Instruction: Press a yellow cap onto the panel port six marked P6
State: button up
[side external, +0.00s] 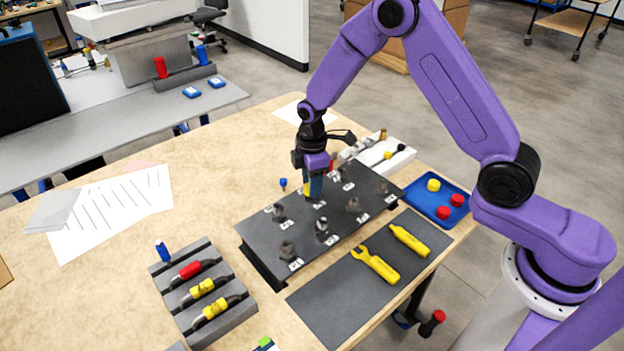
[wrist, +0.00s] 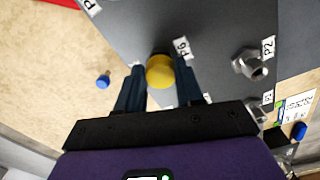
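My gripper (wrist: 160,76) has its two blue fingers on either side of a yellow cap (wrist: 160,72), apparently shut on it. In the wrist view the cap is right beside the P6 label (wrist: 182,47) on the dark panel (wrist: 215,25). The port under the cap is hidden, so I cannot tell whether the cap is seated on it. In the side view my gripper (side external: 314,186) points down at the panel (side external: 262,235), low over its far edge, with a bit of yellow (side external: 307,188) showing by the fingers.
Bare metal ports stand on the panel, including one by P2 (wrist: 250,65). A blue tray (side external: 420,208) holds one yellow and two red caps. A yellow wrench (side external: 376,265) lies on a dark mat (side external: 335,305). A small blue part (side external: 283,183) stands behind the panel.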

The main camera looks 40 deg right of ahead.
jog(key=o, duration=0.5)
jog(key=shift+c, duration=0.2)
notch_tip(320, 180, up, 17)
jog(key=shift+r, duration=0.2)
jog(key=shift+s, duration=0.1)
jog(key=s+a+r, duration=0.2)
jog(key=s, duration=1.3)
jog(key=s+d+f+m, duration=0.1)
jog(key=s+d, duration=0.2)
jog(key=s, duration=0.6)
jog(key=s+d+f, duration=0.1)
jog(key=s+d, duration=0.3)
jog(key=s, duration=0.5)
jog(key=shift+s+d+m, duration=0.2)
jog(key=shift+d+m, duration=0.05)
jog(key=shift+m, duration=0.15)
